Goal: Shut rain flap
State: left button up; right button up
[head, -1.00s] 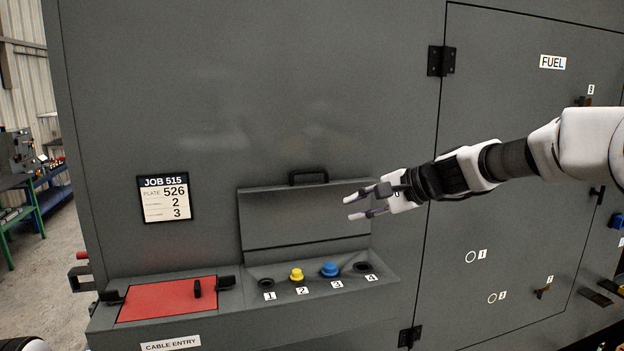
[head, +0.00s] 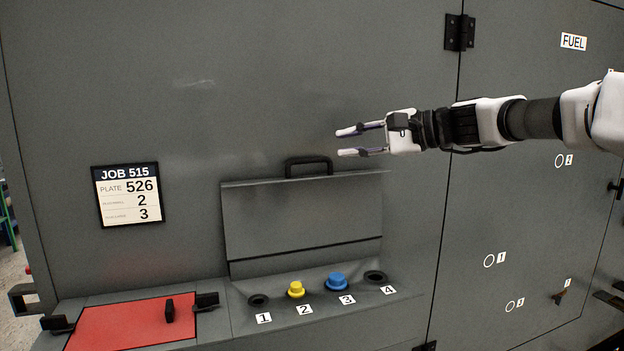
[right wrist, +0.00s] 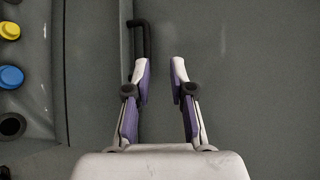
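The rain flap (head: 300,222) is a grey panel standing raised above a sloped row of numbered ports. Its black handle (head: 308,165) is on the top edge. In the right wrist view the handle (right wrist: 147,45) shows by the left fingertip, with the flap at left. My right gripper (head: 347,142) is open and empty, just up and right of the handle in the head view. Its two fingers (right wrist: 160,68) are apart with only grey wall between them. I cannot tell if a finger touches the handle. My left gripper is out of view.
Below the flap are a yellow plug (head: 296,289) and a blue plug (head: 337,281) between open ports 1 (head: 258,300) and 4 (head: 376,277). A red plate (head: 125,328) with black clamps lies at lower left. A job card (head: 128,194) is on the wall.

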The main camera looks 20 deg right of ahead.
aim_at(312, 161)
jog(key=w+f, duration=0.1)
jog(key=w+a+f, duration=0.1)
jog(key=w+f, duration=0.1)
jog(key=shift+a+f, duration=0.15)
jog(key=shift+a, duration=0.05)
jog(key=x, duration=0.1)
jog(key=p+x, duration=0.1)
jog(key=x, duration=0.1)
jog(key=p+x, duration=0.1)
jog(key=x, duration=0.1)
jog(key=shift+s+a+r, duration=0.25)
jog(key=shift+s+a, duration=0.05)
jog(key=shift+s, duration=0.05)
jog(key=shift+w+a+f, duration=0.1)
jog(key=shift+w+f, duration=0.05)
jog(key=shift+w, duration=0.1)
jog(key=shift+w+f, duration=0.15)
jog(key=shift+w, duration=0.05)
grip_shut()
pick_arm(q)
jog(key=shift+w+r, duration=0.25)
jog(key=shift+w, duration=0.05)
pick_arm(e)
jog(key=shift+s, duration=0.2)
